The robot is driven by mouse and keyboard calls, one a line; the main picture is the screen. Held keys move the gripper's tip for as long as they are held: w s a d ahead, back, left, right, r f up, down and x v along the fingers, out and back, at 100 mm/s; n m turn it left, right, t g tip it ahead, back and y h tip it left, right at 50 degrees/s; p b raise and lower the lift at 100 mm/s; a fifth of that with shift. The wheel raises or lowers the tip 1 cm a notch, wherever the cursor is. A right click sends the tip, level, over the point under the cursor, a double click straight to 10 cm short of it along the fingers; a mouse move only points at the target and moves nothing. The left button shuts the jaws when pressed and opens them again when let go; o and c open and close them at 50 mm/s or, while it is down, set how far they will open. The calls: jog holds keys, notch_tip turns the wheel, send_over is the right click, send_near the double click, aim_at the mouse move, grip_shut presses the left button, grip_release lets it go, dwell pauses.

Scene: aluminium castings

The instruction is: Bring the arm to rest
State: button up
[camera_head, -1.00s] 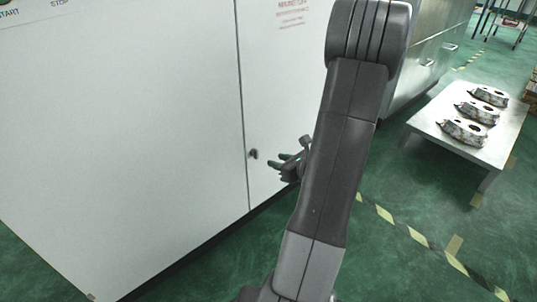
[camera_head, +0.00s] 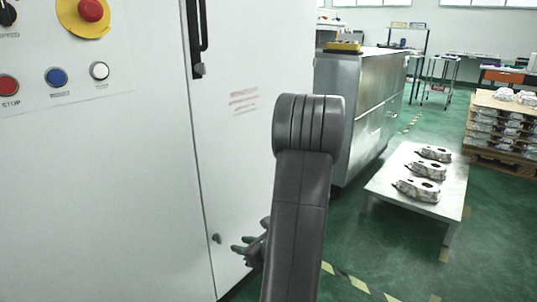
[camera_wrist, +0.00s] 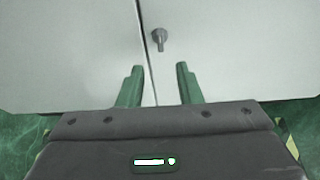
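My arm rises in the lower middle of the head view, folded at its elbow. My gripper (camera_head: 238,249) shows partly behind the arm link, close in front of the white machine cabinet (camera_head: 255,160). In the wrist view my gripper (camera_wrist: 156,86) has its two green fingers apart with nothing between them. A small metal knob (camera_wrist: 160,38) on the cabinet door lies beyond the fingertips, apart from them. Part of the gripper is hidden by the arm in the head view.
A low metal table (camera_head: 386,181) with three castings (camera_head: 418,189) stands to the right. Behind it is a pallet (camera_head: 500,153) stacked with castings. A metal cabinet (camera_head: 350,140) stands behind the arm. Green floor with striped tape is free between.

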aim_at(220, 240)
jog(key=b+x, duration=0.2)
jog(key=x, duration=0.8)
jog(key=shift+w+a+f, duration=0.1)
jog(key=shift+w+f, duration=0.05)
jog(key=shift+f, duration=0.05)
